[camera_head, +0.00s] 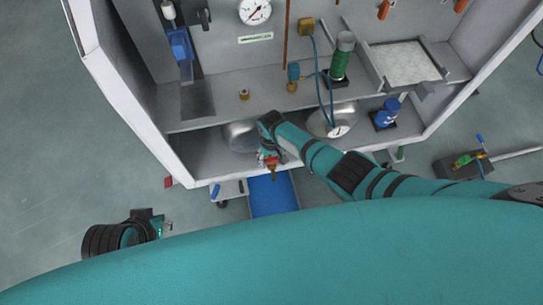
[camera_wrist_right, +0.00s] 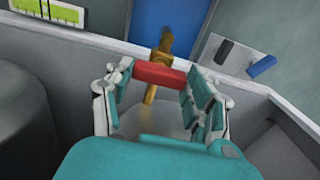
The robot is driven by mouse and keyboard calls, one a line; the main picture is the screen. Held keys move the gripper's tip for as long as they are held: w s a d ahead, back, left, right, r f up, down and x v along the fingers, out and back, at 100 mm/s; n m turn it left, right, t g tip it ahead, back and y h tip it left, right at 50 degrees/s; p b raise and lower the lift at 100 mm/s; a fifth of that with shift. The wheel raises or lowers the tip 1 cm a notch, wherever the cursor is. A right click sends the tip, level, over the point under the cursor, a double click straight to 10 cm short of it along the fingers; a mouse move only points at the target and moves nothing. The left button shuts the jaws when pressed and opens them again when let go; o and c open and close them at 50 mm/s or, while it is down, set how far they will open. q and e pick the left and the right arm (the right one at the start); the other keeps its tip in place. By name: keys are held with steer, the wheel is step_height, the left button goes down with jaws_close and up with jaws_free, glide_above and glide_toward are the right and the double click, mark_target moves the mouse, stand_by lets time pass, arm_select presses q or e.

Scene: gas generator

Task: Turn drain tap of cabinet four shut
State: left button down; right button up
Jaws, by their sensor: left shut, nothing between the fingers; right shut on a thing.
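The drain tap has a red handle and a brass body. Its red handle (camera_wrist_right: 160,75) lies crosswise between the fingers of my right gripper (camera_wrist_right: 162,90) in the right wrist view, with the brass spout (camera_wrist_right: 166,42) pointing away beyond it. In the head view my right gripper (camera_head: 268,156) is at the cabinet's (camera_head: 180,130) lower front edge, shut on the red handle, and the brass part (camera_head: 273,173) shows just below. My left gripper (camera_head: 160,225) is at the lower left over the floor, shut and empty, away from the cabinet. Any number on the cabinet is not readable.
A blue tray (camera_head: 272,192) is on the floor below the tap. Rounded metal vessels (camera_head: 240,136) are on the lower shelf beside my right gripper. A blue bottle (camera_head: 387,112) stands to the right.

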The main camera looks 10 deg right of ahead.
stand_by(0.3)
steer(key=o, duration=1.2)
